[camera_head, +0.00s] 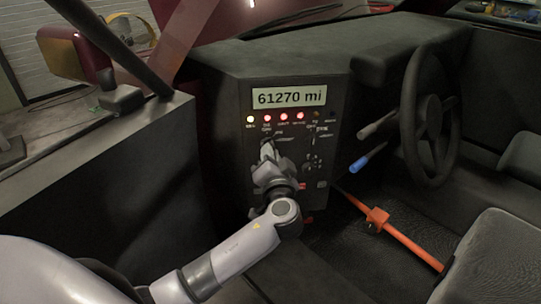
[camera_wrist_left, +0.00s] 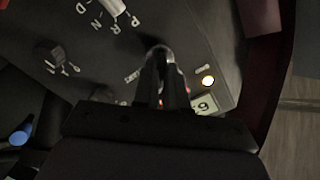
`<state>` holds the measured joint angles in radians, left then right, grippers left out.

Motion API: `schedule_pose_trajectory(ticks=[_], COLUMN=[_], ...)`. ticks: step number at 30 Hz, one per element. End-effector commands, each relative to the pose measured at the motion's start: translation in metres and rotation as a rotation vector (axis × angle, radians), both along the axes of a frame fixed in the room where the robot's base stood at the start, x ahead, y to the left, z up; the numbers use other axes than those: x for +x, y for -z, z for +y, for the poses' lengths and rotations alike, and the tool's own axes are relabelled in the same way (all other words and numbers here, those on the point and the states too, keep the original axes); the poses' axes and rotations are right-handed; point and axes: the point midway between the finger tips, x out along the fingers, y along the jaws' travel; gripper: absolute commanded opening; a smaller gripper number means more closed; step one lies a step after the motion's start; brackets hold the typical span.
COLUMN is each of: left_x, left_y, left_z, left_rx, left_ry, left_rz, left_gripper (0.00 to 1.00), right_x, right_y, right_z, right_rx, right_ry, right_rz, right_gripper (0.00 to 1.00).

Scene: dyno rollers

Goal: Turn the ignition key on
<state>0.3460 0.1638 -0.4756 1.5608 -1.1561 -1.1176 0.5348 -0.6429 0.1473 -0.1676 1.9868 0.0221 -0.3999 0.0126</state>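The dark control panel (camera_head: 230,95) stands in the car's dash, with a display reading "61270 mi" (camera_head: 289,96). Below the display, one whitish lamp (camera_head: 250,119) and several red lamps are lit. My left gripper (camera_head: 267,150) reaches the panel's left part, below these lamps. In the left wrist view, its two dark fingers (camera_wrist_left: 161,70) lie close together with a narrow gap, their tips at the panel face. The ignition key cannot be made out; the fingers cover that spot, so a grip on it cannot be confirmed. My right gripper is out of view.
A steering wheel (camera_head: 428,115) with a grey stalk and a blue-tipped stalk (camera_head: 368,158) is at the right. An orange bar (camera_head: 405,244) crosses the floor below. A white lever (camera_wrist_left: 115,7) by P R N D letters and a dark knob (camera_wrist_left: 48,57) are near the fingers.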

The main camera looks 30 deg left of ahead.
Motion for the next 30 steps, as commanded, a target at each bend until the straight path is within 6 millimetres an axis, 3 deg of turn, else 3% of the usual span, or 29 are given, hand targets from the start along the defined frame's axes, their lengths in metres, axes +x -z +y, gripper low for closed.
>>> schedule_pose_trajectory(ticks=[1,2,12,24,30], left_x=[0.0,0.0,-0.003,-0.048,-0.058], left_y=[0.0,0.0,0.0,0.001,0.0], left_z=[0.0,0.0,-0.002,-0.036,-0.042], left_rx=[0.0,0.0,-0.001,-0.003,-0.002], left_ry=[-0.001,-0.001,0.001,0.001,0.0], left_rz=[-0.001,-0.001,-0.001,-0.001,-0.001], left_gripper=[0.3,0.36,0.36,0.36,0.36], right_x=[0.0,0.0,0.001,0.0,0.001], right_y=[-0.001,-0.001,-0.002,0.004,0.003], right_z=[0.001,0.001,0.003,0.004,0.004], right_rx=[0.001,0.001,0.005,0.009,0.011], right_ry=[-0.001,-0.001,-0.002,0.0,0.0], right_rz=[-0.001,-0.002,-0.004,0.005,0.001], right_gripper=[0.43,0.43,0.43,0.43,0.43])
